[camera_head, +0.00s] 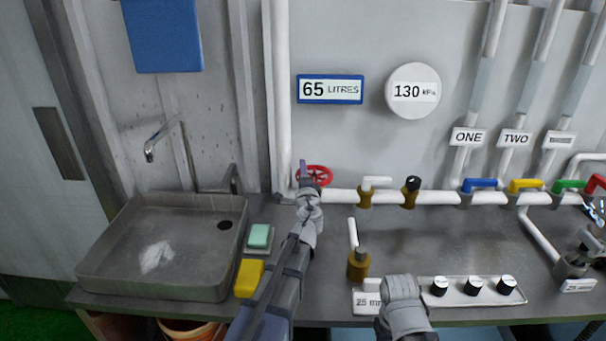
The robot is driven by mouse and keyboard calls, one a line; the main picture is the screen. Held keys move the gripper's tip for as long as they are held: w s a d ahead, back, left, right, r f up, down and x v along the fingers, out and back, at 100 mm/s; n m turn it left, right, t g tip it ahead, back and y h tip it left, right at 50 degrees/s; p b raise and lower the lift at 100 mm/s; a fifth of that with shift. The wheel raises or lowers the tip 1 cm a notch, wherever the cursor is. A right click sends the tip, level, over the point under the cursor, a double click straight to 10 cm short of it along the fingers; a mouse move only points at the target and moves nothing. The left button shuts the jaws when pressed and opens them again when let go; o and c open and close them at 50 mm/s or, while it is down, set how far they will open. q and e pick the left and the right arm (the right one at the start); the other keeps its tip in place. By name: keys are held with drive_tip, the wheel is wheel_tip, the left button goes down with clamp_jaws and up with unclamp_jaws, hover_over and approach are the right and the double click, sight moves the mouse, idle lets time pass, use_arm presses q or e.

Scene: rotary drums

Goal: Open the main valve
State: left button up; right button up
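A red handwheel valve (322,172) sits on the white pipe against the back wall, near the corner by the vertical pipe. My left gripper (303,172) is in front of the wheel's left side and covers part of it. Its fingers show nearly edge-on, so I cannot tell whether they touch or grip the wheel. My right gripper (400,288) is low in the middle, over the counter's front edge, away from the wheel. Its fingers are hidden. No label naming the main valve is readable.
A metal sink (120,268) stands left, with green soap (259,235) and a yellow sponge (249,278) beside it. Brass valves (359,264) and a knob panel (474,290) occupy the counter. Gauges read 65 litres (331,89) and 130 kPa (414,91). Coloured-handle valves (479,185) line the right.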

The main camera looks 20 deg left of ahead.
sight(296, 178)
use_arm(q)
drive_tip(key=shift+c, duration=0.3)
clamp_jaws()
drive_tip(key=shift+y, duration=0.3)
drive_tip(key=n+g+y, duration=0.2)
drive_tip(key=s+n+g+y, duration=0.1)
drive_tip(key=n+g+y, duration=0.1)
drive_tip(key=y, duration=0.1)
drive_tip(key=n+g+y, duration=0.2)
drive_tip(key=shift+s+d+n+g, duration=0.3)
drive_tip(key=shift+d, duration=0.05)
drive_tip(key=n+g+y, duration=0.1)
drive_tip(key=g, duration=0.1)
drive_tip(key=s+n+g+y, duration=0.1)
drive_tip(key=n+g, duration=0.1)
drive_tip(key=g, duration=0.1)
drive_tip(key=d+n+g+y, duration=0.1)
drive_tip(key=n+g, duration=0.1)
drive_tip(key=shift+s+g, duration=0.3)
drive_tip(key=shift+g, duration=0.1)
drive_tip(key=shift+s+n, duration=0.15)
drive_tip(key=shift+n, duration=0.25)
